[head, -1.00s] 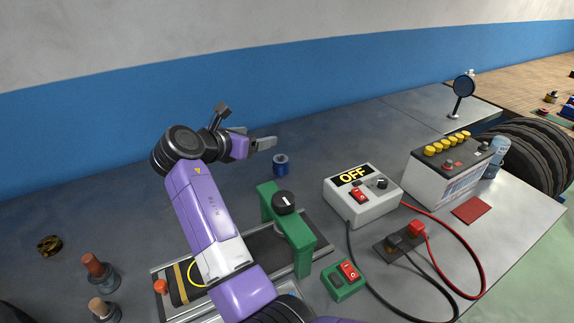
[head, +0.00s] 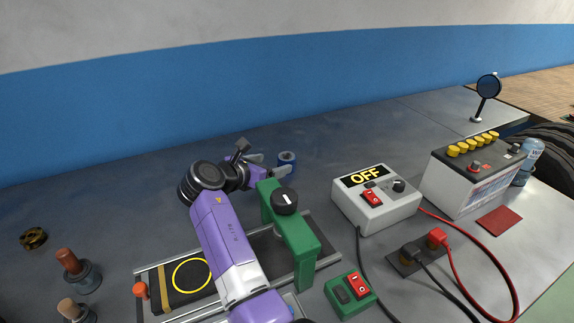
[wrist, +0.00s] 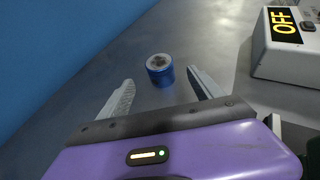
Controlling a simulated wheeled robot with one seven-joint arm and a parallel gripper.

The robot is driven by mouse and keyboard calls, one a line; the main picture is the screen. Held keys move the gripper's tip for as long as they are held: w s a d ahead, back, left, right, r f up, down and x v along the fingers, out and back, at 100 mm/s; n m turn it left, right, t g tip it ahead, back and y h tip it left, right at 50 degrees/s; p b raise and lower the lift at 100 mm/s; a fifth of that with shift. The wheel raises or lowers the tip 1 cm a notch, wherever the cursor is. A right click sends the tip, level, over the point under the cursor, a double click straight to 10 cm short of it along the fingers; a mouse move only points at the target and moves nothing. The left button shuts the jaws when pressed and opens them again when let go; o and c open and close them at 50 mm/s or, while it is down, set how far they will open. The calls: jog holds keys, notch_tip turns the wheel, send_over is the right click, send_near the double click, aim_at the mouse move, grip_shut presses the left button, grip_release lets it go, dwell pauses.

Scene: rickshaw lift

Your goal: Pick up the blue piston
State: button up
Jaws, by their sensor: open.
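The blue piston (head: 287,159) is a short blue cylinder with a grey top, standing upright on the grey bench near the blue wall. It also shows in the wrist view (wrist: 160,70), ahead of my fingers and roughly centred between them. My gripper (head: 268,165) is open and empty, low over the bench just left of the piston; in the wrist view my gripper (wrist: 163,90) has its two grey fingers spread, with the piston just beyond the tips. I cannot tell whether a finger touches it.
A green clamp frame with a black knob (head: 290,230) stands close to the arm's right. A grey OFF box (head: 376,198), a battery (head: 475,175) and cables lie farther right. Brown-topped posts (head: 72,268) stand at left. The bench behind the piston is clear.

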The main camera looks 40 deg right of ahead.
aim_at(282, 162)
jog(key=shift+f+b+x, duration=0.2)
jog(key=shift+b+x, duration=0.15)
jog(key=shift+x, duration=3.45)
jog(key=shift+a, duration=0.1)
jog(key=c, duration=1.6)
